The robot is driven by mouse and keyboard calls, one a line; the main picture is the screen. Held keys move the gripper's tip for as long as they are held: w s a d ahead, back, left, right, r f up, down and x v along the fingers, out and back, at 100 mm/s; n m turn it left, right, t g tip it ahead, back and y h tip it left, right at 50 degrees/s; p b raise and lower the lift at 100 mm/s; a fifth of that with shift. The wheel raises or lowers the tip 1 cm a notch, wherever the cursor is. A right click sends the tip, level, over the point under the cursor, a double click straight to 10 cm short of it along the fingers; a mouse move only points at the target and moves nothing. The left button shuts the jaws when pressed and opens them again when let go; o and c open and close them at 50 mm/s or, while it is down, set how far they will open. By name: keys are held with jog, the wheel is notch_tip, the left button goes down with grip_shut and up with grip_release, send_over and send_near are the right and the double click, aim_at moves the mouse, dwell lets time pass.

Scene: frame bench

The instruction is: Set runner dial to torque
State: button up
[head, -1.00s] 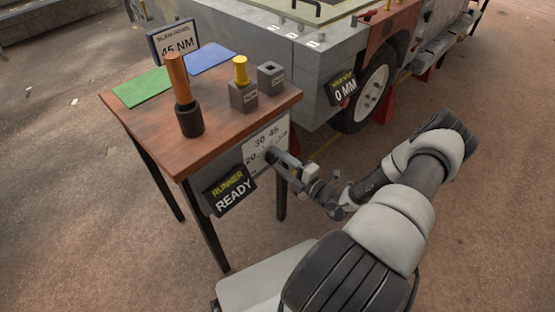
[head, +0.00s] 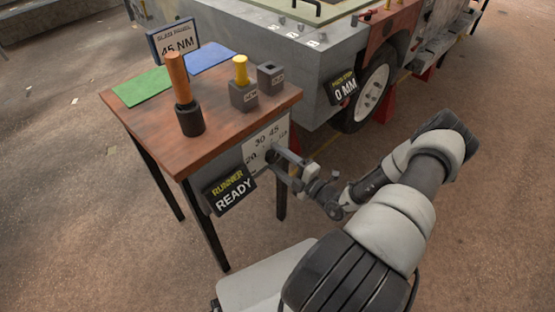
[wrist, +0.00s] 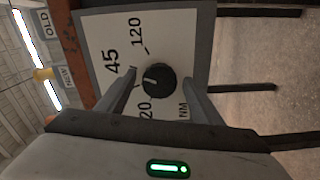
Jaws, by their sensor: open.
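The runner dial is a round black knob with a white pointer mark (wrist: 155,80), on a white scale plate (wrist: 95,30) on the side of the workbench. In the wrist view the numbers 120, 45 and 20 and the letters NM show around it. The mark points left in that view, toward the side where a finger covers part of the scale. My gripper (wrist: 157,82) is open, with one finger on each side of the knob; I cannot tell whether they touch it. In the head view my gripper (head: 277,166) is at the plate and hides most of the knob.
A sign (head: 175,42) on the bench reads 45 NM. The runner display (head: 230,191) reads READY. An orange-handled tool (head: 178,80), two grey blocks and green and blue mats stand on the bench (head: 200,145). A vehicle body (head: 310,70) is behind.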

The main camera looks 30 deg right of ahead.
jog(key=p+v, duration=0.1)
jog(key=v, duration=1.6)
jog(key=shift+s, duration=0.2)
jog(key=shift+d+r, duration=0.1)
